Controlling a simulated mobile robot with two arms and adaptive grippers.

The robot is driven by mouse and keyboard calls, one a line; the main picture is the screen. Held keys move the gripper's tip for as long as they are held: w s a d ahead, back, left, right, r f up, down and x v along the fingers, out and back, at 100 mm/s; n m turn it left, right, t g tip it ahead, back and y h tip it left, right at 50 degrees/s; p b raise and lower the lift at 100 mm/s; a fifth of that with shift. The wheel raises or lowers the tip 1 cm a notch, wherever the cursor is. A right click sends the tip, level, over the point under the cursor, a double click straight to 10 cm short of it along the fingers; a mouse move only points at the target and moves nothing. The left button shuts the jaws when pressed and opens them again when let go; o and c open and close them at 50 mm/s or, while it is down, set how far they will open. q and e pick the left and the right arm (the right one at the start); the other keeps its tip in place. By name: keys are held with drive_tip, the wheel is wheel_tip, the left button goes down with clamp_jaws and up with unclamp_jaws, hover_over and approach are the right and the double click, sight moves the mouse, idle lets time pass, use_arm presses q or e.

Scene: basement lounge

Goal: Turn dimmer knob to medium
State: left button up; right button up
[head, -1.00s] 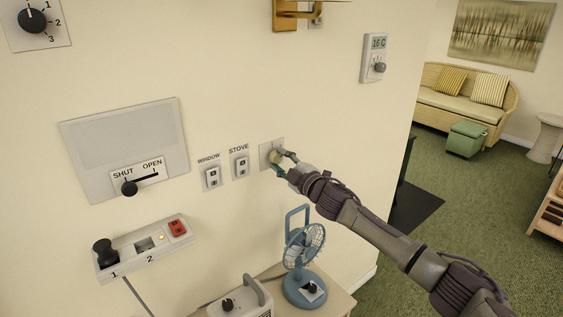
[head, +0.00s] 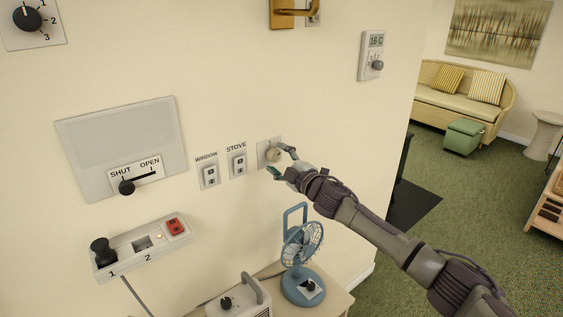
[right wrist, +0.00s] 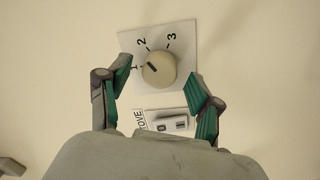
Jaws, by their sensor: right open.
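A round cream knob (head: 273,155) sits on a small pale wall plate (head: 263,147) right of the STOVE switch. In the right wrist view the knob (right wrist: 162,71) has a dark pointer mark between 1 and 2, closer to 1; its plate (right wrist: 187,33) also shows 3. My right gripper (head: 281,162) is open in front of the knob. In the right wrist view its teal-padded fingers (right wrist: 158,84) stand on either side, apart from the knob. No dimmer label is readable. My left gripper is out of view.
WINDOW (head: 210,176) and STOVE (head: 238,164) switches are left of the knob. A SHUT/OPEN slider vent (head: 125,140), a black 1-2-3 knob (head: 27,17) and a thermostat (head: 371,55) are on the wall. A blue fan (head: 303,262) stands below on a small table (head: 333,302).

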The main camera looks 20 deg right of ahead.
drive_tip(key=v, duration=1.2)
